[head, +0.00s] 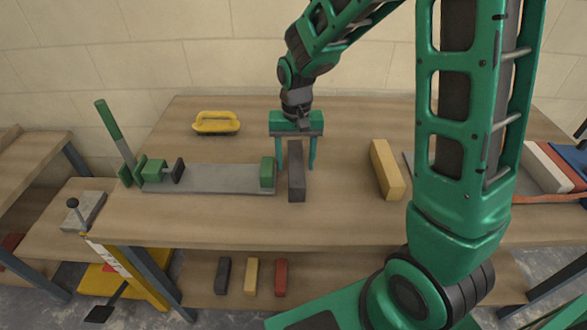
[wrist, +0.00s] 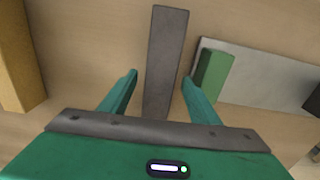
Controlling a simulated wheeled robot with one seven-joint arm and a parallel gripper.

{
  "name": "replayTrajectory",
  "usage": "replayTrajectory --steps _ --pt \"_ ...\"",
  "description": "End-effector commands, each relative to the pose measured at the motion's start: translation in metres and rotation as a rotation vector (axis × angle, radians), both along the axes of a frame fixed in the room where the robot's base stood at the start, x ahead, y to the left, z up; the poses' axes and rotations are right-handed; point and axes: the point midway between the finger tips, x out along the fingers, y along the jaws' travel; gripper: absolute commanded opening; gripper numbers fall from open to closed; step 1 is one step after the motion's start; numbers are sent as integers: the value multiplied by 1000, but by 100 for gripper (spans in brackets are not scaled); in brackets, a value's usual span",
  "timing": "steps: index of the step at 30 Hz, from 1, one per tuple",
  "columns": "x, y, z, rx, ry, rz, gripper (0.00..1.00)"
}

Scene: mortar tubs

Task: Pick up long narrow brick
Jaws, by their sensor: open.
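A long narrow dark grey brick (head: 296,184) lies on the wooden table, its length running from back to front. In the wrist view the grey brick (wrist: 164,50) passes between the two fingers, with a gap on each side. My gripper (head: 295,167) points down over the brick, open, with one green finger to its left and one to its right. The gripper also shows in the wrist view (wrist: 160,78). How high the fingertips are above the tabletop is hard to tell. The brick's far end is partly hidden by the gripper.
A grey clamp bar (head: 215,180) with a green end block (head: 267,172) lies close on the left. A thicker yellow brick (head: 387,170) lies on the right. A yellow-handled float (head: 216,123) sits at the back left. Several small bricks lie on the lower shelf.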

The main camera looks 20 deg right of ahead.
Motion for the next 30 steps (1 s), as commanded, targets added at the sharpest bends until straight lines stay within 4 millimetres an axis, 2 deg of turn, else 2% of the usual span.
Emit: replayTrajectory --steps 3,11,14,18,30 --pt "-1 0 -10 0 2 0 56" --pt "0 0 -12 0 0 0 56" --pt "0 0 -12 0 0 0 35" --pt "0 0 -12 0 0 0 1" --pt "1 0 -8 1 -4 0 0"
